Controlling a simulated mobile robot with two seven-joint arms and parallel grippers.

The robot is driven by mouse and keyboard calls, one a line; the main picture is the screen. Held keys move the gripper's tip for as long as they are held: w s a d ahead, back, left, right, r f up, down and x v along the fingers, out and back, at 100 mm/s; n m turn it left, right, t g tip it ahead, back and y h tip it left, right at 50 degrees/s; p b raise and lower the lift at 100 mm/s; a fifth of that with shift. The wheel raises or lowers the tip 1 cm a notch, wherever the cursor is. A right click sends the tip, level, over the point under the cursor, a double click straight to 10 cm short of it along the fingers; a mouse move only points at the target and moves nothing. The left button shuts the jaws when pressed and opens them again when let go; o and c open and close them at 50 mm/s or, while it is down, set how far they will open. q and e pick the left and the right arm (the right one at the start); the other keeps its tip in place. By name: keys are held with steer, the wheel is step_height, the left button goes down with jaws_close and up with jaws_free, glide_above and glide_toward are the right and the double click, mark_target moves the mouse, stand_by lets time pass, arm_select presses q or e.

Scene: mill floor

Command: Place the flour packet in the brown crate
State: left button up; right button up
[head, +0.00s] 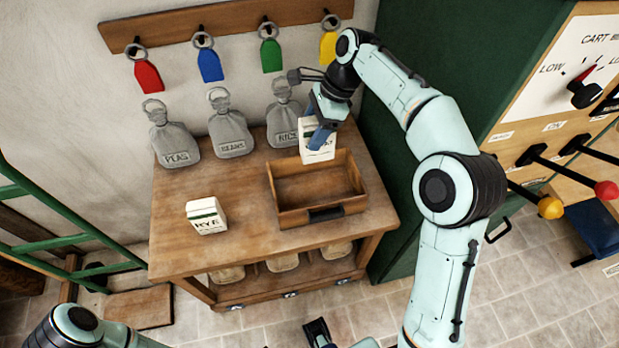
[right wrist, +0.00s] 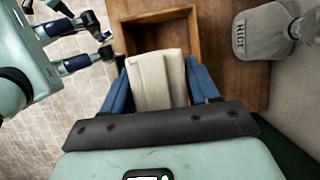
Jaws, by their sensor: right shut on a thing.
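My right gripper (head: 322,128) is shut on a white packet (head: 318,152) with a green band; a finger covers most of its label. The packet is upright at the back edge of the brown crate (head: 345,205); I cannot tell its exact height. In the right wrist view the packet (right wrist: 157,82) sits between the blue fingers, and the empty-looking crate (right wrist: 193,30) is just beyond it. A second white packet, marked RYE (head: 206,216), stands left of the crate. My left gripper (right wrist: 100,45) is open and empty, away from the table, in the right wrist view.
Grey sacks marked PEAS (head: 175,145), BEANS (head: 230,135) and RICE (head: 284,122) line the table's back. Coloured tags hang from a rail (head: 220,22) above. A green cabinet (head: 420,110) stands close on the right. The wooden table (head: 245,185) is clear between RYE packet and crate.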

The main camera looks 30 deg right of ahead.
mark_target(333, 148)
steer(key=shift+s+f+b, duration=0.2)
steer(key=shift+f+b, duration=1.55)
steer(key=shift+f, duration=7.35)
steer(key=shift+f, duration=0.1)
steer(key=o, duration=1.4)
steer(key=p+v, duration=0.2)
steer(key=v, duration=0.9)
steer(key=shift+d, duration=0.1)
steer(key=shift+s+d+r, duration=0.15)
steer(key=shift+d+r, duration=0.05)
steer(key=shift+r, duration=0.35)
